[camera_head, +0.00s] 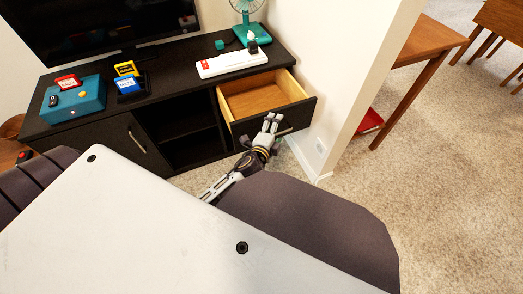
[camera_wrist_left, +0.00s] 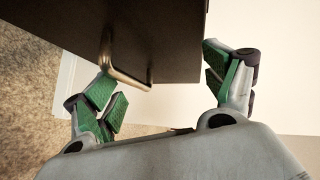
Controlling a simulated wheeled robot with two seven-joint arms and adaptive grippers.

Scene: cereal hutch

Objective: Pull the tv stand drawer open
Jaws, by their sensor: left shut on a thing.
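The black tv stand (camera_head: 110,125) stands against the wall in the head view. Its drawer (camera_head: 262,97) on the right side is pulled out, showing an empty light-wood inside. My left gripper (camera_head: 270,124) is at the drawer's dark front, by its metal handle (camera_head: 287,131). In the left wrist view, the handle (camera_wrist_left: 122,68) and the dark drawer front (camera_wrist_left: 160,30) lie between the green-padded fingers of the left gripper (camera_wrist_left: 165,88). It is shut on the handle, though the exact contact is unclear. My right gripper is not in view.
On the stand top are a white power strip (camera_head: 232,63), a teal fan (camera_head: 249,25), a teal box (camera_head: 74,103) and a TV (camera_head: 95,25). A white wall corner (camera_head: 325,150) stands just right of the drawer. Carpet (camera_head: 400,190) is open further right, near a wooden table (camera_head: 425,40).

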